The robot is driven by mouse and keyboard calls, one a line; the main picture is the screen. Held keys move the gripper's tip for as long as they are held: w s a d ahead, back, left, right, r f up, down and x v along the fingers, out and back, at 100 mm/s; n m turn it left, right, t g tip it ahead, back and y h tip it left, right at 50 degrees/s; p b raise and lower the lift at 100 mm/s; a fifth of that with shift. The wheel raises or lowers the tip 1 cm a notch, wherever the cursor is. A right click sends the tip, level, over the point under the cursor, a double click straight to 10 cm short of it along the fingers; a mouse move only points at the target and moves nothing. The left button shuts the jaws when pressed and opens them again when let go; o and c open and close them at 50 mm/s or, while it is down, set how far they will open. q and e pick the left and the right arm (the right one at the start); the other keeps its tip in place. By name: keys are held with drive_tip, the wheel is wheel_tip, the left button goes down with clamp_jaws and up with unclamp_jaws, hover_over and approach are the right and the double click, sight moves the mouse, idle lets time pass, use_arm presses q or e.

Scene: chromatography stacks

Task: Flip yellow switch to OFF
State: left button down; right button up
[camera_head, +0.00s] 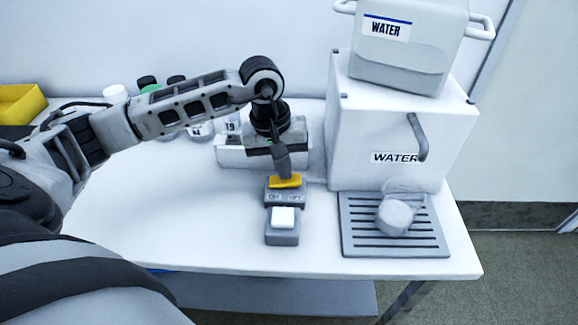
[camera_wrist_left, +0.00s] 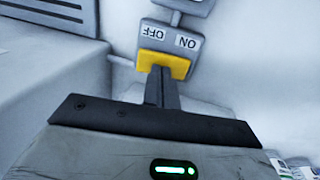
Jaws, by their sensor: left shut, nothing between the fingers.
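The yellow switch (camera_head: 284,181) sits on a grey block behind its ON and OFF labels, at the middle of the table. In the head view ON is on the left and OFF on the right. My left gripper (camera_head: 286,173) points down with its shut, empty fingertips at the switch's back edge. In the left wrist view the yellow switch (camera_wrist_left: 178,66) lies right at the ends of the fingers (camera_wrist_left: 160,75), which cover part of it. I cannot tell firm contact or which way the switch is tipped. My right gripper is not in view.
A grey block with a white button (camera_head: 283,217) stands in front of the switch. To the right are a large white water dispenser (camera_head: 375,120) and a slotted drip tray (camera_head: 360,243) holding a cup (camera_head: 394,217). Bottles (camera_head: 115,93) stand at the back left. The front left table is clear.

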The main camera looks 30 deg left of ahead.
use_arm(q)
drive_tip(key=shift+r, duration=0.25)
drive_tip(key=r, duration=0.1)
drive_tip(key=r+p, duration=0.2)
drive_tip(key=shift+s+a, duration=0.1)
drive_tip(key=shift+a, duration=0.15)
wheel_tip(320, 180, up, 3)
wheel_tip(320, 180, up, 7)
hover_over(278, 178)
drive_tip(key=a, duration=0.1)
drive_tip(key=shift+s+r, duration=0.2)
drive_tip(key=shift+s, duration=0.15)
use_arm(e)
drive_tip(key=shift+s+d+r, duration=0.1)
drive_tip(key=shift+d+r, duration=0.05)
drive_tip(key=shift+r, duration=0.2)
